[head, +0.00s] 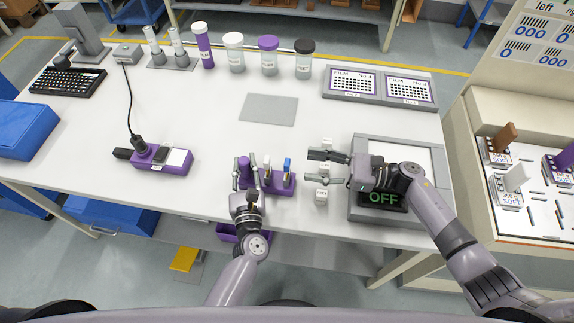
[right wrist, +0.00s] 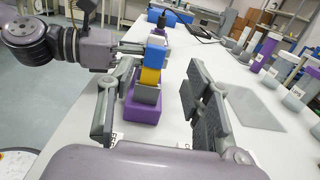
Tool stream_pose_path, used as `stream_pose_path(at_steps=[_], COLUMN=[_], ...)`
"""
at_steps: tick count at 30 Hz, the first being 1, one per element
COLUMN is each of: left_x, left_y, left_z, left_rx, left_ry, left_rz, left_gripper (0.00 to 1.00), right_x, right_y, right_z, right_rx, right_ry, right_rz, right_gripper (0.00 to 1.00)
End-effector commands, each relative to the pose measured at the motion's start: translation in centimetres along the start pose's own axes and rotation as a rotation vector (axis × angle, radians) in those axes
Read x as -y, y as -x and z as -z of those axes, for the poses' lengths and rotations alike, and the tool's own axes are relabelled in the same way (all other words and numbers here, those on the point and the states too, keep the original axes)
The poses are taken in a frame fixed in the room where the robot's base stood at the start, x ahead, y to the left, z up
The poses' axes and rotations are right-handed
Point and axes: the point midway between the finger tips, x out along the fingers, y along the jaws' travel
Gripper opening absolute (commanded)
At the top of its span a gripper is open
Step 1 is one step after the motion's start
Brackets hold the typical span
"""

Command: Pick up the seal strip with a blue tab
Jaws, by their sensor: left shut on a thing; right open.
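The seal strip with a blue tab (head: 288,163) stands upright in a small purple holder (head: 279,188) near the table's front edge.
Small white blocks (head: 322,196) lie beside my right gripper. A grey machine with an OFF display (head: 384,197) stands at right. A purple device (head: 160,158), a grey plate (head: 269,109) and several jars (head: 234,52) are further left and back. The table's middle is mostly clear.

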Motion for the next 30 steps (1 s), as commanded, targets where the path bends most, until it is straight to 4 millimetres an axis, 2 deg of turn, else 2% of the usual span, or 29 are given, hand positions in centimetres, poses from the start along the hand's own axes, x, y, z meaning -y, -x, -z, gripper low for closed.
stream_pose_path(at_steps=[3, 11, 19, 26, 30], left_x=[0.0, 0.0, 0.0, 0.0, 0.0], left_y=[0.0, 0.0, 0.0, 0.0, 0.0], left_z=[0.0, 0.0, 0.0, 0.0, 0.0], left_rx=[0.001, 0.001, 0.001, 0.001, 0.001], left_ry=[0.000, 0.000, 0.000, 0.000, 0.000], left_rz=[-0.001, -0.001, -0.001, -0.001, -0.001], left_gripper=[0.00, 0.00, 0.00, 0.00, 0.00], right_x=[0.0, -0.2, -0.6, -0.6, -0.6], right_y=[-1.5, -3.1, -6.9, -7.2, -7.2], right_z=[0.0, -0.2, -0.5, -0.4, -0.4], right_rx=[0.000, 0.000, -0.001, -0.003, -0.003], right_ry=[0.000, -0.002, -0.003, -0.003, -0.003], right_rz=[0.000, -0.001, 0.000, 0.001, 0.001], right_gripper=[0.46, 0.46, 0.46, 0.46, 0.38])
